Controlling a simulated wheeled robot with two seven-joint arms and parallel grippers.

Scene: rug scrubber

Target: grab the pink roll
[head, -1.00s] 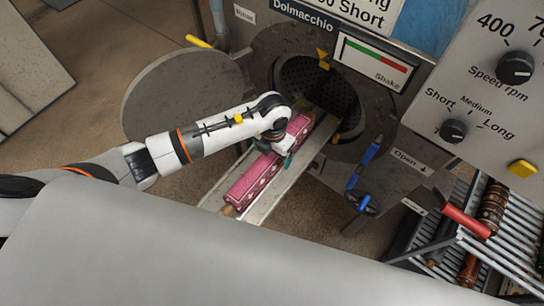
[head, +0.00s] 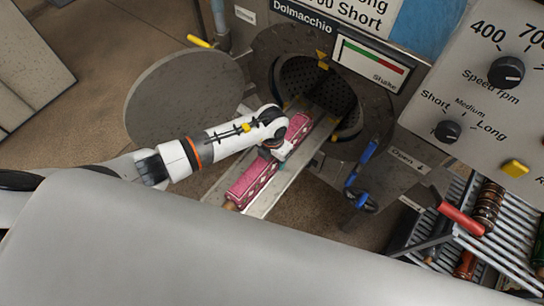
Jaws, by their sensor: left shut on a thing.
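The pink roll (head: 252,183) is a long patterned rug roll. It lies lengthwise on the metal chute (head: 276,186) that runs up into the round opening of the machine (head: 308,85). My left gripper (head: 279,152) is at the upper middle part of the roll, shut on it. The fingertips are partly hidden by the wrist and the roll. My right gripper is not in view.
The round door (head: 182,100) stands open to the left of the opening. A blue handle (head: 359,165) sticks out right of the chute. A control panel (head: 490,90) is at the upper right. A rack (head: 510,235) with several rolls stands at the lower right.

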